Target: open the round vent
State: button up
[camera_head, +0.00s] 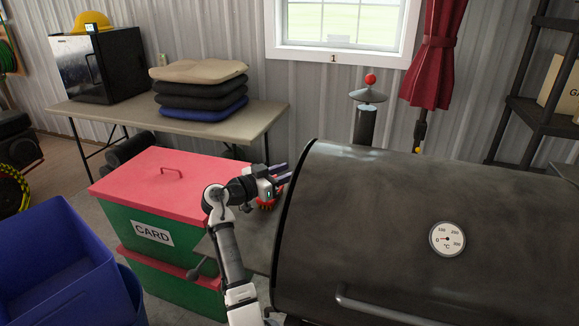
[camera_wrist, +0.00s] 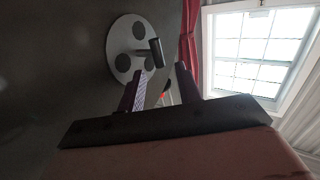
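The round vent (camera_wrist: 119,48) shows in the wrist view as a pale grey disc with dark round holes on the dark end wall of the grill. A short black handle (camera_wrist: 148,53) sticks out from it. My gripper (camera_wrist: 160,71) is open and empty, with its fingers apart just below the handle in that view; I see no contact. In the head view my gripper (camera_head: 281,174) is at the left end of the black barrel grill (camera_head: 370,215). The vent is hidden there by the grill's edge.
A red-lidded green bin (camera_head: 165,185) marked CARD stands left of my arm. A chimney (camera_head: 366,115) with a red knob rises behind the grill. A table (camera_head: 235,125) with folded cushions is behind. A blue bin (camera_head: 55,260) is at front left.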

jog(key=shift+x, duration=0.9)
grip_shut()
jog(key=shift+w+r+p, duration=0.1)
jog(key=shift+p, duration=0.25)
jog(key=shift+w+d+r+n+g+y+p, duration=0.15)
jog(key=shift+w+n+g+y+p, duration=0.25)
jog(key=shift+n+g+y+p, duration=0.8)
jog(key=shift+w+d+r+n+g+y+p, duration=0.1)
jog(key=shift+w+n+g+y+p, duration=0.5)
jog(key=shift+g+p, duration=1.1)
jog(key=shift+w+d+r+n+g+y+p, duration=0.15)
jog(key=shift+n+g+y+p, duration=0.45)
jog(key=shift+g+y+p, duration=0.85)
jog(key=shift+f+h+p, duration=0.1)
jog(key=shift+h+p, duration=0.15)
jog(key=shift+p, duration=0.15)
